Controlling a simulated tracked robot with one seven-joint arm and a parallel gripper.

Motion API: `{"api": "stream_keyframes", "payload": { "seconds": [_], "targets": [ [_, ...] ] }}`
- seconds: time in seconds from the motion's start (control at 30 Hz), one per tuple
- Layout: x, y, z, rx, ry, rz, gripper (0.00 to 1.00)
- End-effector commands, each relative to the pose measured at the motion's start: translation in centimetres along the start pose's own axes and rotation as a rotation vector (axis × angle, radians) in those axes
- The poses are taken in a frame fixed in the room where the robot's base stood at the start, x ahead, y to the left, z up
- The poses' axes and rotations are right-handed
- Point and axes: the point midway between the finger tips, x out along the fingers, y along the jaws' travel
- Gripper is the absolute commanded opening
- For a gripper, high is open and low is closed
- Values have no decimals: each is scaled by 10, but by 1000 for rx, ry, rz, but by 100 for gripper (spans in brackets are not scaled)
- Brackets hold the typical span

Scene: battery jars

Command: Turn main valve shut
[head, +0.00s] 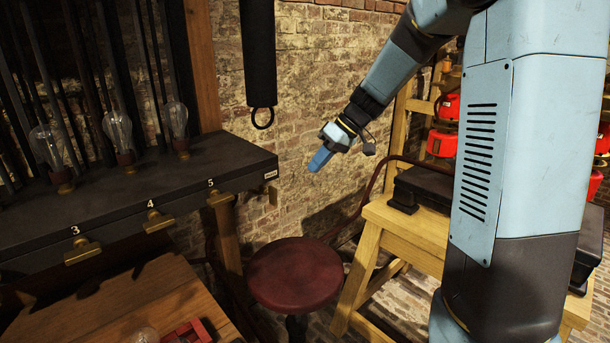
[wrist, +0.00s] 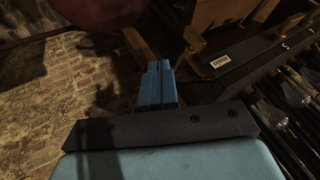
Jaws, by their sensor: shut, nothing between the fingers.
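My gripper (head: 320,160) is shut and empty, in the air in front of the brick wall, right of the black numbered shelf's end. In the wrist view its two blue fingers (wrist: 157,84) lie together with nothing between them. Brass fittings numbered 3 (head: 83,251), 4 (head: 157,220) and 5 (head: 220,197) sit along the front of the black shelf (head: 120,205). My gripper touches none of them.
A round dark red stool (head: 295,273) stands below my gripper. A wooden bench (head: 410,225) with black boxes is at right. Glass bulbs (head: 117,128) stand on the shelf. A wooden table (head: 150,300) is at lower left.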

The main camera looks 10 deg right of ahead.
Motion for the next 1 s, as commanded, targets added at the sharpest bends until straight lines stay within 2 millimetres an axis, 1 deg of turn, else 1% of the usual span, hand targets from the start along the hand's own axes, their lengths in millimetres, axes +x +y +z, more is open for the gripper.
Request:
{"api": "stream_keyframes", "payload": {
  "seconds": [0.53, 0.6, 0.7, 0.87, 1.0],
  "targets": [
    [93, -1, 1, 2, -4, -1, 0],
    [96, -13, 1, -2, -3, 0, 0],
    [101, -23, 1, -1, -1, 0, 0],
    [106, -33, 1, 1, -1, 1, 0],
    [107, -36, 1, 2, -1, 1, 0]
  ]
}}
